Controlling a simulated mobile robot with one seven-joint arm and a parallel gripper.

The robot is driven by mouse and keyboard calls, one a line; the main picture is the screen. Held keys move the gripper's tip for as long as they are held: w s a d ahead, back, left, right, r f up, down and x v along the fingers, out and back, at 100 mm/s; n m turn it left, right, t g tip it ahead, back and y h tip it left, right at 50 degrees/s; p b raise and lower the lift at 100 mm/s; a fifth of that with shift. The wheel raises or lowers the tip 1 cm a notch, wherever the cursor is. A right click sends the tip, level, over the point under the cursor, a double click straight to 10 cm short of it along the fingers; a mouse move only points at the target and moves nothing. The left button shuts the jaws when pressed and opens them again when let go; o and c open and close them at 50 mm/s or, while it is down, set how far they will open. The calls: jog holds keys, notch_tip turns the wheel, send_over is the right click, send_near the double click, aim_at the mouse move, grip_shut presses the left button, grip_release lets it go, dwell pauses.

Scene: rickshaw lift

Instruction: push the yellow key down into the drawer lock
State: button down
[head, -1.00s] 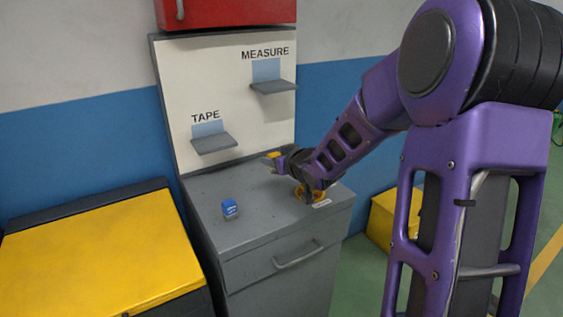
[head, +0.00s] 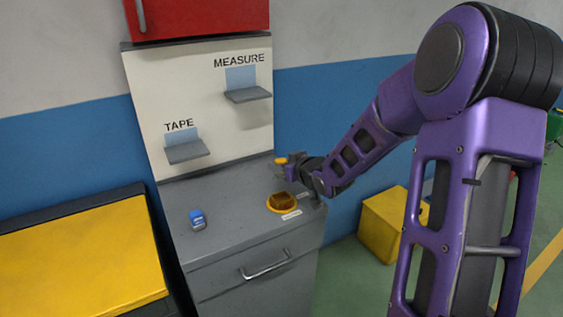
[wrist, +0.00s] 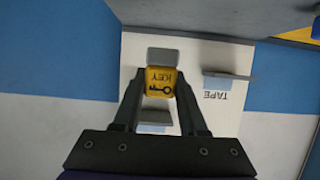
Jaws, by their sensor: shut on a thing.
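My gripper (head: 289,168) is shut on the yellow key (head: 281,160), a small block. It holds the key above the back right part of the grey cabinet's top. In the wrist view the key (wrist: 161,81) sits between the two dark fingertips, with the word KEY and a key symbol on its face, upside down. The grey drawer (head: 255,283) with its metal handle is closed at the cabinet's front. I cannot clearly make out the drawer lock; part of the cabinet top's right side is hidden by my gripper and arm.
Two shelves marked TAPE (head: 187,152) and MEASURE (head: 248,95) jut from the backboard. The middle of the top is clear.

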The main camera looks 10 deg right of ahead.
jog(key=shift+d+f, duration=0.1)
jog(key=b, duration=0.5)
send_over(282, 191)
jog(key=s, duration=0.3)
jog(key=shift+w+a+f, duration=0.15)
jog(key=shift+f, duration=1.3)
jog(key=shift+w+a+f, duration=0.1)
jog(key=shift+f, duration=1.35)
jog(key=shift+f+b, duration=1.35)
jog(key=shift+f, duration=0.2)
